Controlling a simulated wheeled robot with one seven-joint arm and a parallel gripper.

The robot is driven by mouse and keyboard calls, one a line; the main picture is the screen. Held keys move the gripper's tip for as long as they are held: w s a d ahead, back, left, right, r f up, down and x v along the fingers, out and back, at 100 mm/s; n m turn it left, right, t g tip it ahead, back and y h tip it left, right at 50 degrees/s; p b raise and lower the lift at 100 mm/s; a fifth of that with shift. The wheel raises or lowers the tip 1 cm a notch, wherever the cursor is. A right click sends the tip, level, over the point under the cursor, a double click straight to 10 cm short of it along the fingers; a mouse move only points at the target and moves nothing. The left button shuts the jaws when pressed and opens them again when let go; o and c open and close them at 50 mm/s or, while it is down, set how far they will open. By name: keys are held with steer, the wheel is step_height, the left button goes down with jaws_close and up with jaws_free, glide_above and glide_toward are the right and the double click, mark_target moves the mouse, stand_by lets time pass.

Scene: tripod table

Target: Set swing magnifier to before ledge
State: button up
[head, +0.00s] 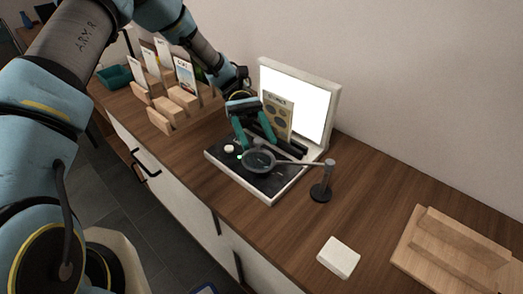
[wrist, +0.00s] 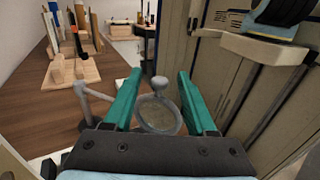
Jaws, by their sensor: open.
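The swing magnifier has a round dark-rimmed lens (head: 258,161) on a grey arm that runs right to an upright post (head: 322,190). In the head view the lens lies over the black top of the light-panel stand (head: 270,192), in front of the dark ledge (head: 291,146) and the card (head: 277,117). My gripper (head: 256,143) is open, its teal fingers pointing down just behind the lens in the picture. In the wrist view the lens (wrist: 158,115) and its grey knob (wrist: 159,84) show between the open fingers (wrist: 160,74). Contact with the knob cannot be told.
A bright panel (head: 298,98) stands behind the card. A white block (head: 339,257) and a stepped wooden stand (head: 455,252) are at the right. Bare tabletop lies between the post and the wooden stand.

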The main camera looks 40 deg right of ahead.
steer(key=b+v, duration=0.1)
steer(key=v, duration=0.5)
steer(key=shift+w+b, duration=0.25)
steer(key=shift+b, duration=0.1)
steer(key=shift+c, duration=0.4)
